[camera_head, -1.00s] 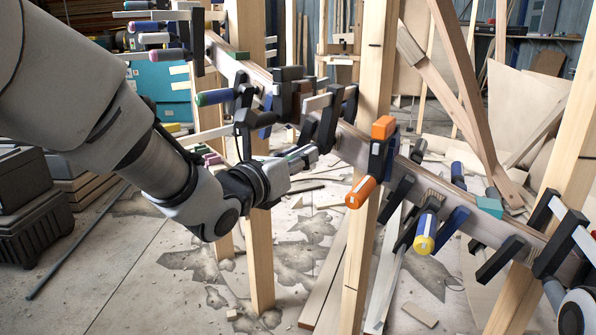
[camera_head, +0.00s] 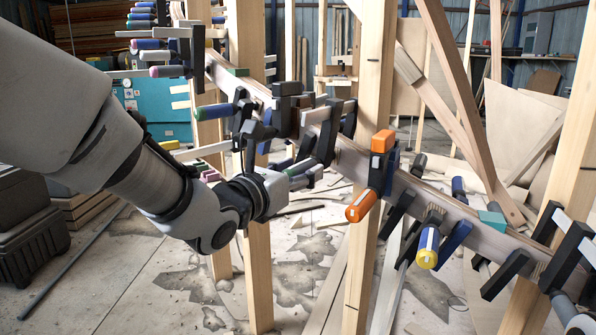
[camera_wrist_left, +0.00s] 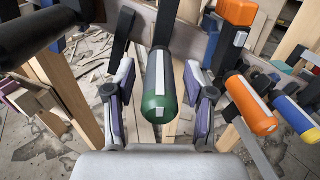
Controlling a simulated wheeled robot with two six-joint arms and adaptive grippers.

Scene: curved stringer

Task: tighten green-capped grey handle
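The green-capped grey handle (camera_wrist_left: 160,85) shows in the left wrist view, pointing towards the camera. It is dark with a white stripe and a green end. My left gripper (camera_wrist_left: 158,72) is open, with one purple-padded finger on each side of the handle. Gaps show between both pads and the handle. In the head view my left gripper (camera_head: 312,170) reaches in at the clamps on the curved stringer (camera_head: 350,155). There the handle (camera_head: 301,167) is mostly hidden by the fingers.
An orange clamp handle (camera_head: 361,206) and a yellow-capped handle (camera_head: 428,247) stand right of the gripper. A blue, green-capped handle (camera_head: 215,111) lies to the left. A wooden post (camera_head: 370,75) rises close to the right. Other clamps crowd the stringer.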

